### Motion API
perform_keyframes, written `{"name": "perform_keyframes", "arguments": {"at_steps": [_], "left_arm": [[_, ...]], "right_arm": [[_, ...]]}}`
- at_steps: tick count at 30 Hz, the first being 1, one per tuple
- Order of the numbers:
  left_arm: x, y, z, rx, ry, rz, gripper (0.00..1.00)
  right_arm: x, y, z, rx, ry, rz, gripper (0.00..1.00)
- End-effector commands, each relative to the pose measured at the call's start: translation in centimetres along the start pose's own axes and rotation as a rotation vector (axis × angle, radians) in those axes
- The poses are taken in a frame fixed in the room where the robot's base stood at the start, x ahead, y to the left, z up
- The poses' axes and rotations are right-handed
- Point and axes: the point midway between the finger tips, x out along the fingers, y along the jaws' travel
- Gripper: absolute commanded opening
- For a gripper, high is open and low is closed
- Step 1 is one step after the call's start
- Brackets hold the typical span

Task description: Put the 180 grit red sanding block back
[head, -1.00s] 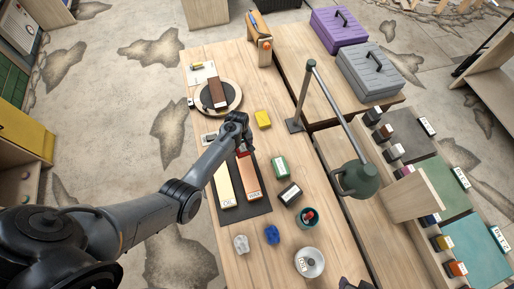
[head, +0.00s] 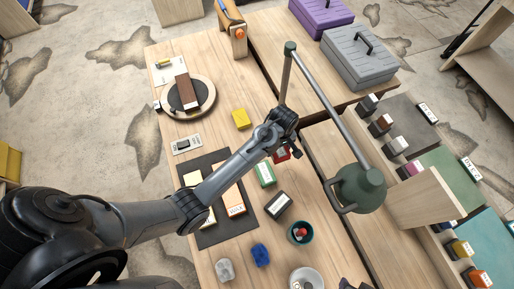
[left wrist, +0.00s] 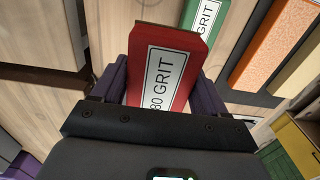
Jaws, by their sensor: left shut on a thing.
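The red sanding block (left wrist: 165,65) fills the middle of the left wrist view. Its white label reads "80 GRIT", with the start hidden at the gripper. My left gripper (head: 287,150) is shut on it, with purple fingers on either side. In the head view the red block (head: 281,155) shows only partly under the gripper, above the bench near its right edge. A dark part at the bottom edge of the head view (head: 352,284) may be my right gripper; its jaws cannot be made out.
A green block (head: 264,173) and a dark block (head: 279,205) stand on the bench (head: 220,150). A green lamp (head: 358,188) arches between the bench and a rack at right, where several blocks stand beside coloured panels (head: 452,180). A wooden divider (head: 422,205) splits the rack.

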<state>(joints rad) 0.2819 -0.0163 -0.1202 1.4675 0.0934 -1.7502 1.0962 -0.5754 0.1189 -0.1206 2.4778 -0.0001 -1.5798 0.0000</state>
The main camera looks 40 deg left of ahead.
Motion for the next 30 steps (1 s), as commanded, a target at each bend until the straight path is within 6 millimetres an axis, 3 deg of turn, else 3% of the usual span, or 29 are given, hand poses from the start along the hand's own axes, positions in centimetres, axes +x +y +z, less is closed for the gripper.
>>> {"name": "perform_keyframes", "arguments": {"at_steps": [5,21,30], "left_arm": [[1.8,-0.9,-0.8,-0.002,0.0,-0.002,0.35],[7.5,-5.5,-9.1,-0.001,0.001,-0.002,0.35],[8.8,-6.0,-10.0,0.001,0.0,0.0,0.35]], "right_arm": [[0.7,-0.1,0.5,0.001,-0.006,-0.001,0.43],[0.6,0.0,0.4,0.001,-0.003,0.0,0.43],[0.7,0.0,0.4,0.001,-0.002,0.0,0.43]]}}
